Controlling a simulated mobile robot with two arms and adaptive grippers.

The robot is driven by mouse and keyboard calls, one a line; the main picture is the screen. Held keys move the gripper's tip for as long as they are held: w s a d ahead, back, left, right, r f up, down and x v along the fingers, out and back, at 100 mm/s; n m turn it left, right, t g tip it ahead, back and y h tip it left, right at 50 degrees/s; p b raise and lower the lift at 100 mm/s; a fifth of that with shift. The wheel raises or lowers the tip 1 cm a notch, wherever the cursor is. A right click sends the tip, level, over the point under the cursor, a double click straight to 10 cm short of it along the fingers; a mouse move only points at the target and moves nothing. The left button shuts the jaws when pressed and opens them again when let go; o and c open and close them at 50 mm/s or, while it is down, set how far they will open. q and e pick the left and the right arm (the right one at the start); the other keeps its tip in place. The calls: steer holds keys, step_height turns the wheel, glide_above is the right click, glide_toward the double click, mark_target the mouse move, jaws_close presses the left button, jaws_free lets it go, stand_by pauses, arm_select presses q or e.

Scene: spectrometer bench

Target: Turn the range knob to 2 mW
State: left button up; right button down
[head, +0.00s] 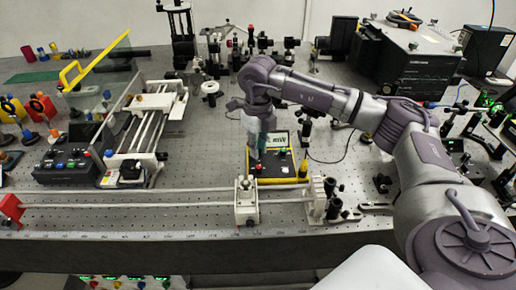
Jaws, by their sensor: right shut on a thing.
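A black power meter (287,163) with a yellow border stands on the optical bench, right of the picture's middle. Its pale display (280,139) carries dark characters, too small and odd in orientation for me to read surely. My right gripper (261,153) points down at the meter's left part, shut on the range knob. The knob itself is hidden by the fingers, so its pointer setting cannot be seen. My left gripper is not in view.
A white carriage (245,201) on a long rail stands in front of the meter. A post with clamps (306,126) and a black cable are close on its right. A black control box (65,167) sits at left.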

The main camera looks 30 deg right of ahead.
stand_by(0.3)
steer(key=c, duration=1.1)
jaws_free()
step_height(320, 180, up, 12)
steer(key=shift+r, duration=0.1)
